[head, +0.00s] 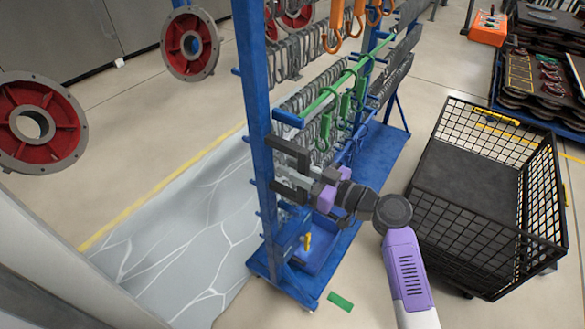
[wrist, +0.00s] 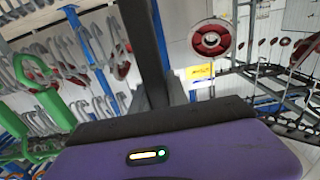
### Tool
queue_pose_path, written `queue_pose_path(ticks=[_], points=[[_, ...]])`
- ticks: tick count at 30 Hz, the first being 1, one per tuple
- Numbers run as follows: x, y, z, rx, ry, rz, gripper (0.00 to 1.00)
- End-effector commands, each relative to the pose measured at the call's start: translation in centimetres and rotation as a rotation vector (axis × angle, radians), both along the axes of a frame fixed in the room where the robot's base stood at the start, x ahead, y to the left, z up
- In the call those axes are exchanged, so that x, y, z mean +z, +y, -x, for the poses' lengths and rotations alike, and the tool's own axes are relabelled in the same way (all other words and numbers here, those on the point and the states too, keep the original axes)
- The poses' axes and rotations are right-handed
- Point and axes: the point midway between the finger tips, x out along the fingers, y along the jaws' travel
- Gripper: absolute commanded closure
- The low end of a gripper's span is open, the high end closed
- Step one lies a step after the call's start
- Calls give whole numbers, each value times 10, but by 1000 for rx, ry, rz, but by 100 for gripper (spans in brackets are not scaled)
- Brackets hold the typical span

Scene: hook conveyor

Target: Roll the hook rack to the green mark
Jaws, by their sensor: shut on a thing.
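The blue hook rack (head: 256,110) stands in the middle of the head view, hung with rows of grey, green and orange hooks. Its base (head: 290,285) is on the floor. The green mark (head: 340,301) is a small rectangle on the floor, just right of the rack's near end. My gripper (head: 282,170) is at the rack's near upright and is shut on it; the exact grip is partly hidden by the fingers. In the wrist view, dark gripper parts cover the centre, with hooks (wrist: 60,60) on the left.
A black mesh cart (head: 470,175) stands close on the right of the rack. Red round flanges (head: 190,44) hang at the left. A grey marbled floor patch with a yellow line (head: 150,195) lies left of the rack. Bare floor shows around the green mark.

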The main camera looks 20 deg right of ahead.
Motion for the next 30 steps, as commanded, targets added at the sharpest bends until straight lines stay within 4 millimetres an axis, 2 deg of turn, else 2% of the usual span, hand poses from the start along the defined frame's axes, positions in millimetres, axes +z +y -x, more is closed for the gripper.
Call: queue_pose_path(ticks=[11,30], points=[[-2,-5,-3,-1,-1,1,100],[-4,-51,-37,-5,-3,1,100]])
